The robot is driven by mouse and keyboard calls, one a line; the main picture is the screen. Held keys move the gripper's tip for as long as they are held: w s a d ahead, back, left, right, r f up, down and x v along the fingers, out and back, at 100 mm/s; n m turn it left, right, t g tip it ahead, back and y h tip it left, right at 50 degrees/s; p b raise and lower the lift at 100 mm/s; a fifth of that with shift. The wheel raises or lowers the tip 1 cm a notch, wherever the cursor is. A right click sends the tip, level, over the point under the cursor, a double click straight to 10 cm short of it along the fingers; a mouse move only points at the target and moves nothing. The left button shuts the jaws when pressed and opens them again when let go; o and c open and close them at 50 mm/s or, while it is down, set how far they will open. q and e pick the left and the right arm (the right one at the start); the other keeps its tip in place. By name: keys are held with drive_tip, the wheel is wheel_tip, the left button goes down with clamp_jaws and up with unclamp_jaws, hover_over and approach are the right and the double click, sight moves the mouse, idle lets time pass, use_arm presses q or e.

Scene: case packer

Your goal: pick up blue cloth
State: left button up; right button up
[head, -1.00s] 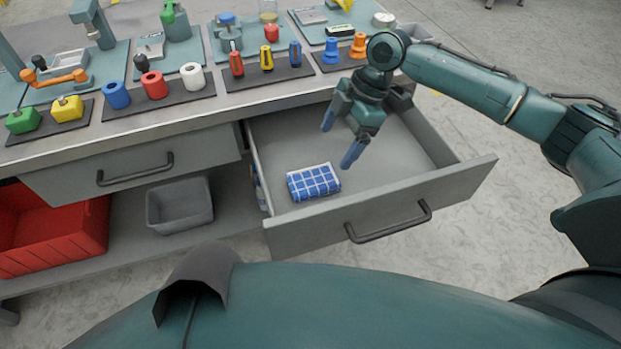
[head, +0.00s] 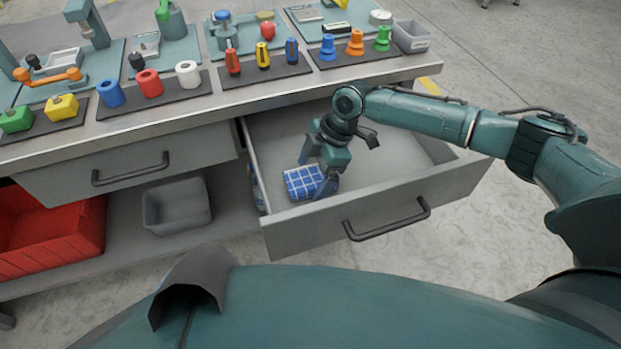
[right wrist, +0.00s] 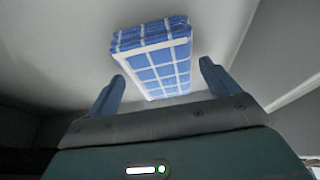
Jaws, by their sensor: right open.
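The blue cloth (head: 299,184) is folded, with a white grid pattern, and lies on the floor of the open drawer (head: 390,160). My right gripper (head: 312,178) is inside the drawer, at the cloth, and partly covers its right side in the head view. In the right wrist view the cloth (right wrist: 155,62) lies ahead of and between the two spread fingers of my right gripper (right wrist: 160,88). The fingers are open and hold nothing. Whether they touch the cloth I cannot tell. My left gripper is not in view.
The drawer's front panel and handle (head: 388,220) stand on the near side, and its side walls bound the space. The workbench top (head: 225,103) with several tools and parts is behind. A grey bin (head: 177,207) and a red crate (head: 50,235) sit on the lower shelf.

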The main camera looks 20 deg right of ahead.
sight(313, 175)
drive_tip(key=c, duration=1.1)
drive_tip(key=shift+o, duration=0.2)
drive_tip(key=shift+r, duration=0.1)
wheel_tip(313, 175, up, 10)
drive_tip(key=p, duration=0.1)
